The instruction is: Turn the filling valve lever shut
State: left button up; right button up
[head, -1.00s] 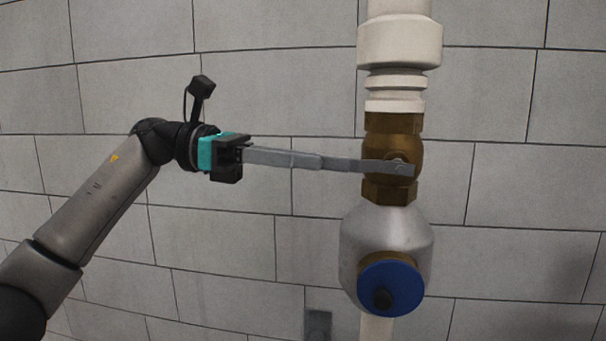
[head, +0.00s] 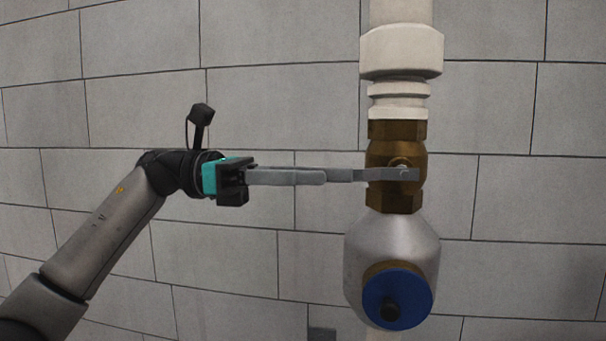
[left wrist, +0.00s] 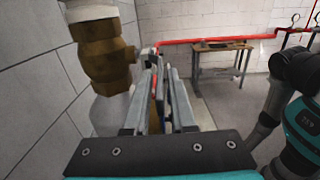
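The filling valve is a brass body (head: 383,192) on a vertical white pipe. Its flat grey lever (head: 395,175) lies about level across the pipe, reaching left from the valve. My left gripper (head: 325,176) comes from the left, its long grey fingers in line with the lever and overlapping its outer end. In the left wrist view the left gripper's fingers (left wrist: 160,85) stand apart with a gap between them. The lever's end is at or between them; contact is hard to tell. The brass body (left wrist: 105,60) is at left there. My right gripper is out of view.
Below the valve is a grey bulb-shaped fitting (head: 380,245) with a blue round cap (head: 405,300). A block wall (head: 520,200) stands close behind. The left wrist view shows a table (left wrist: 222,47) and a red pipe (left wrist: 235,38) farther off, with open floor between.

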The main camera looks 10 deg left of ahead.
pick_arm(q)
jog(key=shift+o, duration=1)
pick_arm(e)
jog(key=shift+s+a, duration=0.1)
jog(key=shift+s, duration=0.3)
pick_arm(q)
jog(key=shift+a, duration=0.1)
jog(key=a+p, duration=0.1)
jog(key=a, duration=1.4)
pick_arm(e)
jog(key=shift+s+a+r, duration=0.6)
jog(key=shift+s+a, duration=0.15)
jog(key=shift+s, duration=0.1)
pick_arm(q)
jog(key=shift+f, duration=0.1)
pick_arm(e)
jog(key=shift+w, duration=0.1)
